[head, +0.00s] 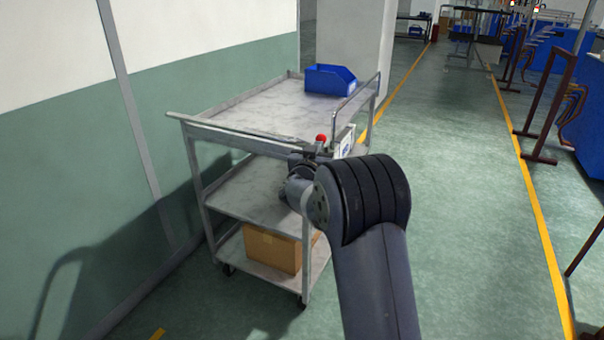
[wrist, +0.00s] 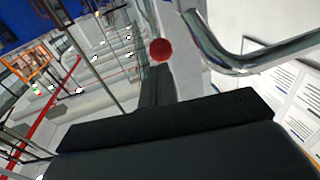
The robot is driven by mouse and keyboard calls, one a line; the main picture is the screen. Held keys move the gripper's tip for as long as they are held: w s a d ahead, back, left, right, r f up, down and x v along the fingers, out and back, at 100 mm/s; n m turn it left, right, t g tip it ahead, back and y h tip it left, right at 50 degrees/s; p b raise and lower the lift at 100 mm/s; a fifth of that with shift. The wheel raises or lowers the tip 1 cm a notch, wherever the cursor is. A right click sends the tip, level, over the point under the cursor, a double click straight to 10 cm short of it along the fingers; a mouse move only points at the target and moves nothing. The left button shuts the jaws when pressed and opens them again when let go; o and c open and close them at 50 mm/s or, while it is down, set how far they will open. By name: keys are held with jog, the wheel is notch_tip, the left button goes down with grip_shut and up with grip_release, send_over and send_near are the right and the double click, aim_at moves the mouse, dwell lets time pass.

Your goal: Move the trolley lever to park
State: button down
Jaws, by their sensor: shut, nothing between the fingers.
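The trolley (head: 255,115) is a grey metal cart with three shelves, standing beside the green and white wall. Its lever shows a red ball knob (head: 321,138) at the near right corner of the top shelf. The red knob (wrist: 161,49) also shows in the wrist view, just past the tip of my gripper (wrist: 157,82). My gripper is shut and empty. In the head view my own arm hides most of it. I cannot tell whether the gripper touches the lever. The lever's shaft is mostly hidden, and its position marks cannot be read.
A blue bin (head: 329,80) sits on the top shelf and a cardboard box (head: 272,249) on the bottom shelf. A metal rail (head: 357,98) rises along the trolley's right side. A label plate (head: 345,142) is by the knob.

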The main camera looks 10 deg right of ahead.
jog(key=v, duration=1)
jog(key=shift+b, duration=0.3)
jog(key=shift+f, duration=0.15)
